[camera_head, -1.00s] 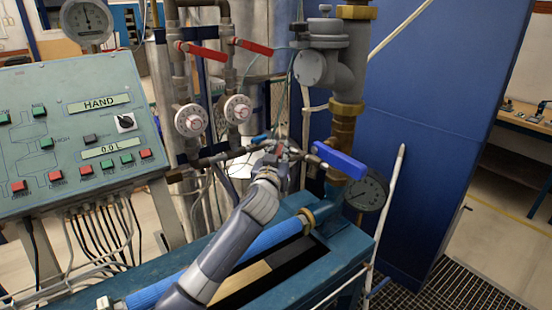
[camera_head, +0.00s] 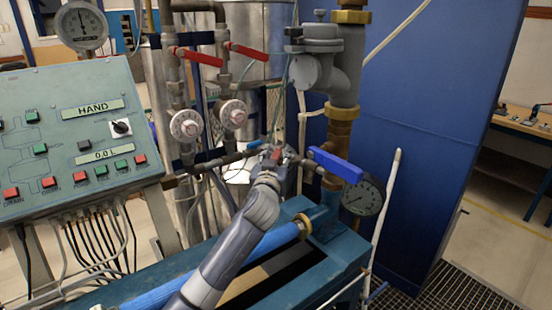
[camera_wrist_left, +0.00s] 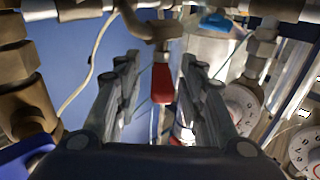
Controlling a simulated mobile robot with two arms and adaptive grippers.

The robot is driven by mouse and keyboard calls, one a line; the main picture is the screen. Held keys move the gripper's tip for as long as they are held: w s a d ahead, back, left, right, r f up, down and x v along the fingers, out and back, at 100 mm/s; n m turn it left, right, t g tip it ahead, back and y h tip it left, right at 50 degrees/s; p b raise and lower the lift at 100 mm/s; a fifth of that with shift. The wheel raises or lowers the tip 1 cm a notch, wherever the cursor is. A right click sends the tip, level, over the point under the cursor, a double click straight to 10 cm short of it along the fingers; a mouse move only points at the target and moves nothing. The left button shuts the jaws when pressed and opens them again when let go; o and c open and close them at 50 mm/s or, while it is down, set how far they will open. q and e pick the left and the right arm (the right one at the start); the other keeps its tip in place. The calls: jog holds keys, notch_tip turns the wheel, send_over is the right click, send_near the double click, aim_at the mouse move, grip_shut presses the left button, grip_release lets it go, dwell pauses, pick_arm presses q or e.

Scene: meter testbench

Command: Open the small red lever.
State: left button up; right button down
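The small red lever (camera_wrist_left: 162,83) hangs down from a pipe fitting in the left wrist view, near the middle. My left gripper (camera_wrist_left: 160,70) is open, with one dark finger on each side of the lever and visible gaps between. In the head view the left gripper (camera_head: 272,158) is at the pipe junction behind the blue pipe. A bit of the red lever (camera_head: 277,153) shows there, mostly hidden by the gripper. My right gripper is not in view.
A blue handle (camera_head: 338,165) and a pressure gauge (camera_head: 362,197) are close on the right. Two larger red levers (camera_head: 200,56) and white dials (camera_head: 186,124) are behind to the left. The control panel (camera_head: 70,130) stands at the left.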

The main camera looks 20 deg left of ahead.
pick_arm(q)
jog(key=v, duration=1.2)
jog(key=shift+a, duration=0.1)
jog(key=c, duration=0.6)
jog(key=shift+w+a+f+n, duration=0.1)
jog(key=shift+a+f+n, duration=0.1)
jog(key=shift+a+n, duration=0.25)
grip_shut()
jog(key=s+a+n+h, duration=0.3)
jog(key=a+n+h, duration=0.2)
jog(key=a+n, duration=0.7)
jog(key=w+d+n+p, duration=0.2)
jog(key=w+d, duration=0.4)
jog(key=w, duration=0.4)
jog(key=shift+w+t+p, duration=0.3)
jog(key=shift+w+p, duration=0.1)
jog(key=shift+p, duration=0.25)
